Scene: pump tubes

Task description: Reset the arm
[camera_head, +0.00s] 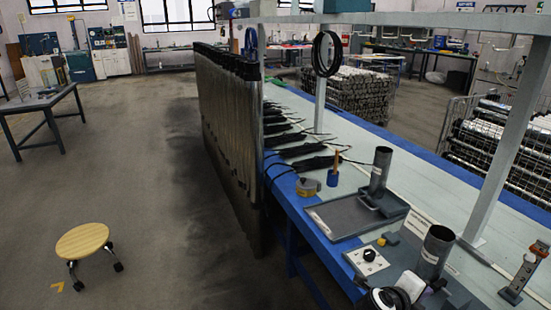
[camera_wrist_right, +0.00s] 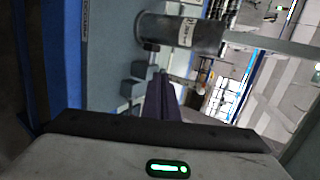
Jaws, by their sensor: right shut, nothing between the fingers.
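My right gripper (camera_head: 432,284) shows at the bottom edge of the head view, over the near end of the workbench. It is close to the dark metal cylinder (camera_head: 434,254) at the bench's near end. In the right wrist view its dark fingers (camera_wrist_right: 161,86) are together with nothing between them. The labelled cylinder (camera_wrist_right: 180,32) lies beyond the fingertips in that view. I cannot tell whether the gripper touches anything. My left gripper is not in view.
A grey tray with a second cylinder (camera_head: 380,172) stands farther along the bench. A control box (camera_head: 368,257), a tape dispenser (camera_head: 308,187) and grey uprights (camera_head: 505,150) are nearby. A rack of long tubes (camera_head: 225,130) lines the bench's left side. A stool (camera_head: 82,241) stands on open floor.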

